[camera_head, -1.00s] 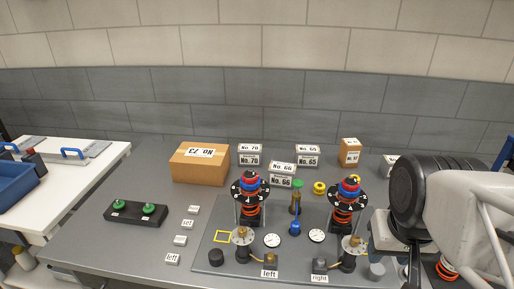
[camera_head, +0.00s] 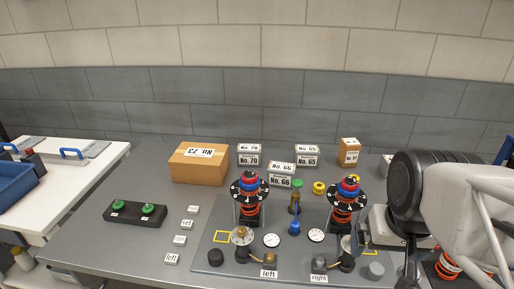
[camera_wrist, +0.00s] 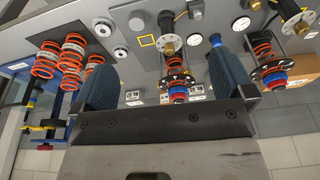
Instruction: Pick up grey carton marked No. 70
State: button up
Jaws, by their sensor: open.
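The grey carton marked No. 70 (camera_head: 249,158) stands upright at the back of the table, just right of a large brown carton. Its label shows on the top and the front. My gripper (camera_head: 362,238) is at the right, over the right end of the fixture plate, well to the right of and nearer than the carton. In the wrist view my gripper (camera_wrist: 167,80) has its two dark fingers wide apart with nothing held between them. Small labelled boxes show beyond the fingers there, but their numbers are too small to read.
Brown carton No. 73 (camera_head: 200,164) stands left of No. 70. Grey cartons No. 66 (camera_head: 281,175) and No. 65 (camera_head: 307,156) stand to its right. The fixture plate (camera_head: 210,262) carries two tall dial-and-spring posts in front. A small brown carton (camera_head: 349,152) stands back right.

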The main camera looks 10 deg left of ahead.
jog(key=w+a+m+g+y, duration=0.1)
jog(key=w+a+m+y, duration=0.2)
jog(key=w, duration=0.8)
jog(key=w+a+m+g+y, duration=0.1)
jog(key=w+a+m+y, duration=0.15)
jog(key=w+a, duration=0.55)
jog(key=w+a+m+g+y, duration=0.1)
jog(key=w+a+m, duration=0.15)
jog(key=w, duration=1.05)
jog(key=m+y, duration=0.7)
jog(key=m, duration=0.2)
send_near(252, 148)
jog(key=a, duration=0.2)
jog(key=shift+w+d+f+g, duration=0.15)
jog(key=shift+d+f+g, duration=0.05)
jog(key=shift+f+g, duration=0.15)
jog(key=shift+a, duration=0.1)
jog(key=shift+x, duration=1.2)
jog(key=shift+a, duration=0.1)
jog(key=shift+x, duration=2.55)
